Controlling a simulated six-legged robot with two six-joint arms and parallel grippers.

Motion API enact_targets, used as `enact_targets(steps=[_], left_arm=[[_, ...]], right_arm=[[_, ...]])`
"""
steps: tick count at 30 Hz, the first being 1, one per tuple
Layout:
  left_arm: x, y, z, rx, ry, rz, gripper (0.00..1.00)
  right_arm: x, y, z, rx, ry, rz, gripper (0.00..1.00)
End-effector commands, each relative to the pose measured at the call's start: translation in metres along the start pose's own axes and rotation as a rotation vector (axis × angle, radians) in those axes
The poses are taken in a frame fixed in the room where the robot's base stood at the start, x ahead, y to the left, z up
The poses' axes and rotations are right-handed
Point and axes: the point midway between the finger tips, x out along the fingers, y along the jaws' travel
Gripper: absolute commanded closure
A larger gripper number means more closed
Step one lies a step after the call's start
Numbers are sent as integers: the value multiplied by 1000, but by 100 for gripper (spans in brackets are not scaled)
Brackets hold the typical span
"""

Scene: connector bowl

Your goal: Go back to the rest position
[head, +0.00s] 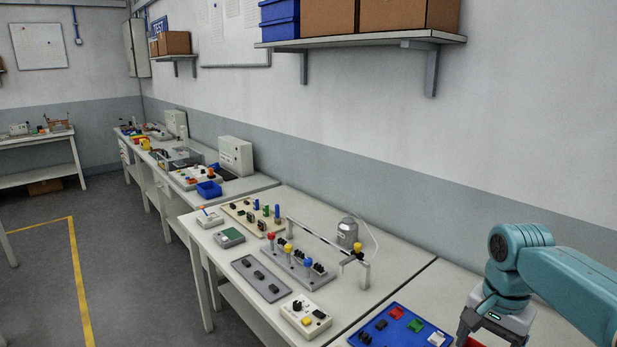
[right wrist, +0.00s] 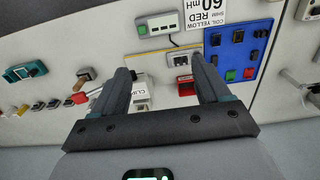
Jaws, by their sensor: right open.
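My right gripper shows in the right wrist view (right wrist: 163,72) with its two dark fingers spread apart. Nothing is held between them; bench items show beyond the gap. In the head view my teal right arm comes in from the right edge, and the gripper's dark body is at the bottom right, cut off by the frame, beside the blue board (head: 375,325) on the near bench. My left gripper is in neither view.
The blue board carries black, red, green and white blocks. A grey plate (head: 247,270), a white switch box (head: 296,307) and a raised bar frame (head: 320,240) stand on the bench (head: 390,238). A shelf (head: 375,40) hangs above.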

Motion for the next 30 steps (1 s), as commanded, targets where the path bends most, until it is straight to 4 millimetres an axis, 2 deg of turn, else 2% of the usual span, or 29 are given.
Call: enact_targets(steps=[2, 3, 11, 17, 20, 23, 24, 27, 30], left_arm=[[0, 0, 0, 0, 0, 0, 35], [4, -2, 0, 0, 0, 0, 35], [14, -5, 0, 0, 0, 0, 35], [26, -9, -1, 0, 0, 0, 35], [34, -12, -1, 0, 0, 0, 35], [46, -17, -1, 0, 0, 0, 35], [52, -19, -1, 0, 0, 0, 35], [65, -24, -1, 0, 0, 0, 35], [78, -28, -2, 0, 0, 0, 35]], right_arm=[[1, 0, 0, -1, -1, 0, 24], [17, -5, 1, -23, -9, -2, 24], [88, -29, 12, -149, -40, -43, 24], [162, -45, 34, -264, -76, -91, 24], [213, -51, 55, -334, -101, -125, 24], [278, -52, 89, -416, -135, -172, 24], [306, -51, 106, -448, -148, -195, 24], [371, -39, 154, -523, -170, -251, 24], [424, -16, 204, -582, -178, -294, 24]])
